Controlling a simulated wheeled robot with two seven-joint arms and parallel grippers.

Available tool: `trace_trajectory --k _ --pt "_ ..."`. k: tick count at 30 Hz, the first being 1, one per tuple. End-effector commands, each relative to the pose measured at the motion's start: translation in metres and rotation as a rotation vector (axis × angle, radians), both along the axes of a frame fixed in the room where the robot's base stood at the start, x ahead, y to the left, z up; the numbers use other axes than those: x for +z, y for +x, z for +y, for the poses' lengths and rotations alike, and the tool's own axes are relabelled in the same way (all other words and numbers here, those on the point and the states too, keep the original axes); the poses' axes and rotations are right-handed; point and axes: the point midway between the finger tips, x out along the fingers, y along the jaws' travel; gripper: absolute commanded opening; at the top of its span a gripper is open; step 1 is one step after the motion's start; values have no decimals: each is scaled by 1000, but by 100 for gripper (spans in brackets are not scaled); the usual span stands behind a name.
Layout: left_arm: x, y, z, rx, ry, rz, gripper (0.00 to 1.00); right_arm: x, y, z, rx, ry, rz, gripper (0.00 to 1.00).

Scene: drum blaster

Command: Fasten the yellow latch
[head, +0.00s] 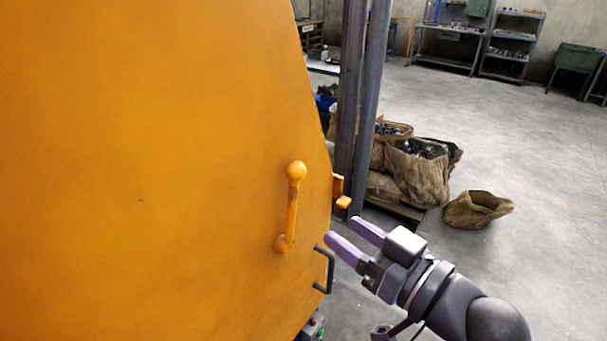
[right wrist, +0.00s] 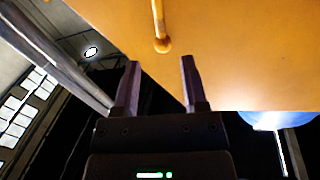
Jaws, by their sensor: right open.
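The yellow latch (head: 292,207) is a rod with a ball at its upper end. It stands nearly upright on the large yellow door panel (head: 150,170), near the panel's right edge. A small yellow catch piece (head: 341,190) sticks out just past that edge. My right gripper (head: 341,229) is open and empty, to the right of the latch and below the catch piece, its fingers pointing left toward the panel. In the right wrist view a rounded end of the latch (right wrist: 161,44) shows just beyond and between the open fingertips (right wrist: 160,63), apart from them. My left gripper is not in view.
A black bar handle (head: 329,270) sits on the panel edge just below my right fingertips. Dark steel posts (head: 355,100) stand behind the panel edge. Sacks (head: 415,170) lie behind, and the floor to the right is open.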

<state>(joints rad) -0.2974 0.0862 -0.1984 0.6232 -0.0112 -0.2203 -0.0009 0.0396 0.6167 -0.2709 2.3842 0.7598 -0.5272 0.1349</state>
Motion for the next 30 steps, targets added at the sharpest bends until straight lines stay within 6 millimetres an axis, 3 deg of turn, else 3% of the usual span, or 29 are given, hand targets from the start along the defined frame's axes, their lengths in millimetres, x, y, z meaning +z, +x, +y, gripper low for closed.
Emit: trace_trajectory --k 11,22,23,30 --pt "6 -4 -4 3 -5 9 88 -2 60 55 -2 3 0 56" --pt "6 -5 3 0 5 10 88 -3 69 63 -3 -2 0 56" --pt "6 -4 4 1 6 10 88 -3 69 63 -3 -2 0 53" --pt "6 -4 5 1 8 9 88 -3 69 63 -4 0 1 3"
